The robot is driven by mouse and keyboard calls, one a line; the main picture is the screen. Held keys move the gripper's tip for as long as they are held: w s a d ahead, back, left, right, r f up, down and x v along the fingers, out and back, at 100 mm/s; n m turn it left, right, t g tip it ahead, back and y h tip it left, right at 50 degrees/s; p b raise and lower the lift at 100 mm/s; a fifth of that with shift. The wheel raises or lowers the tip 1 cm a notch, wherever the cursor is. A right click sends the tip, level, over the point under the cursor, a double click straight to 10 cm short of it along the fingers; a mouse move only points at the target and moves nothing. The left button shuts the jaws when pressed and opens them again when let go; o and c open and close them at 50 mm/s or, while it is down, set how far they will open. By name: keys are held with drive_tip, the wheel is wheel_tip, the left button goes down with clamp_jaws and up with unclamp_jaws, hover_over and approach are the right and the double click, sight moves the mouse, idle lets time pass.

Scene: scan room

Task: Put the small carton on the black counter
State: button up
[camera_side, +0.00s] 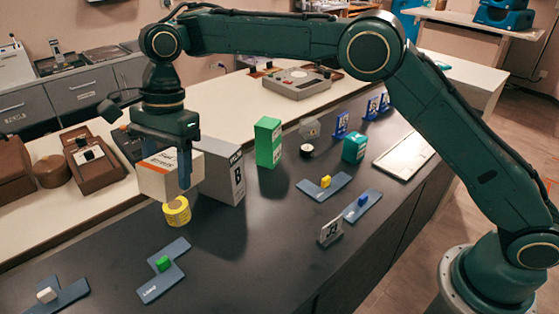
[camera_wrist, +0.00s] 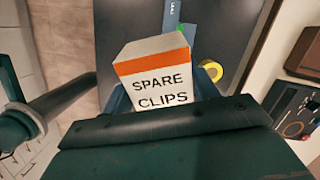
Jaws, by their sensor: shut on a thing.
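The small carton (camera_side: 160,182) is a white box with an orange stripe. In the wrist view its face reads "SPARE CLIPS" (camera_wrist: 160,90). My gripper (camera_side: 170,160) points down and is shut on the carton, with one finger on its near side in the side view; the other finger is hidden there. In the wrist view the fingers flank the carton. The carton appears held above the black counter (camera_side: 250,240), near its left edge. Its height over the surface is hard to tell.
A yellow tape roll (camera_side: 177,211) is just below the carton in the side view. A grey-white box marked B (camera_side: 222,172) stands close on its right. A green box (camera_side: 268,142) is farther back. Blue pieces with a green block (camera_side: 163,264) lie in front. The middle-front counter is clear.

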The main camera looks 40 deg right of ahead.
drive_tip(key=w+d+f+m+t+y, duration=0.1)
drive_tip(key=w+d+m+y, duration=0.15)
drive_tip(key=w+d, duration=0.45)
drive_tip(key=w+d+f+m+t+y, duration=0.1)
drive_tip(key=w+d+f+m+y, duration=0.1)
drive_tip(key=w+d+m, duration=0.45)
drive_tip(key=w+d+m+t, duration=0.3)
drive_tip(key=d+m+t, duration=0.3)
drive_tip(key=d, duration=1.6)
drive_tip(key=s+d+r+m+t+h, duration=0.2)
drive_tip(key=d+m+t+h, duration=0.15)
drive_tip(key=d, duration=0.75)
drive_tip(key=s+d+r+m+t+h, duration=0.1)
drive_tip(key=s+d+m+t+h, duration=0.3)
drive_tip(key=d, duration=0.7)
drive_tip(key=s+d+r+m+t+h, duration=0.1)
drive_tip(key=s+d+r+m+h, duration=0.15)
drive_tip(key=s+d, duration=0.4)
drive_tip(key=s+d+r+m+t+h, duration=0.1)
drive_tip(key=s+d+m+h, duration=0.2)
drive_tip(key=d, duration=0.6)
drive_tip(key=shift+n+h, duration=0.45)
drive_tip(key=shift+n, duration=0.05)
drive_tip(key=shift+s+f, duration=0.1)
drive_tip(key=shift+f, duration=2.55)
wheel_tip(320, 180, down, 16)
